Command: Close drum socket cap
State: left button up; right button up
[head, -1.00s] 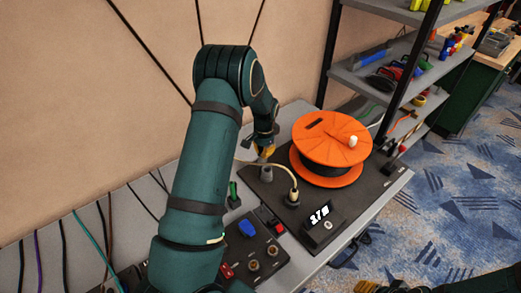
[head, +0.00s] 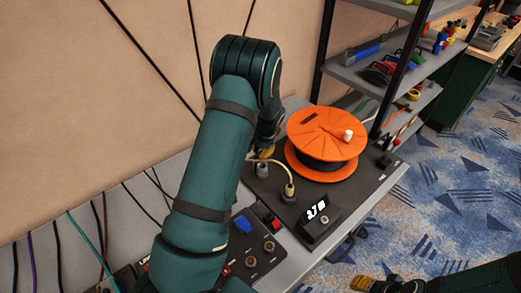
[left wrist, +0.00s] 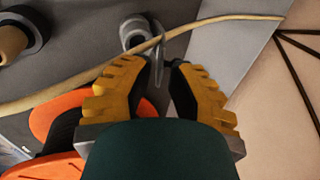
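The orange cable drum (head: 318,132) sits on a dark board on the bench. A small grey socket (head: 262,172) stands left of it and shows in the left wrist view (left wrist: 134,32) just beyond my fingertips. A thin grey round cap (left wrist: 159,62), seen nearly edge-on, stands beside the socket. My left gripper (left wrist: 165,66) has its yellow fingers apart, with the cap's edge between the tips, nearer the left finger. In the head view this gripper (head: 264,151) is partly hidden behind its arm. My right gripper (head: 372,284) is low at the bottom edge, away from the drum.
A pale cable (left wrist: 75,88) crosses close by the socket and runs to a plug (head: 289,190). A display box (head: 318,214) and a panel with a blue plug (head: 243,224) stand in front. Shelves (head: 385,70) rise behind the drum.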

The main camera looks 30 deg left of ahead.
pick_arm(q)
jog(key=shift+o, duration=0.5)
jog(key=v, duration=1.2)
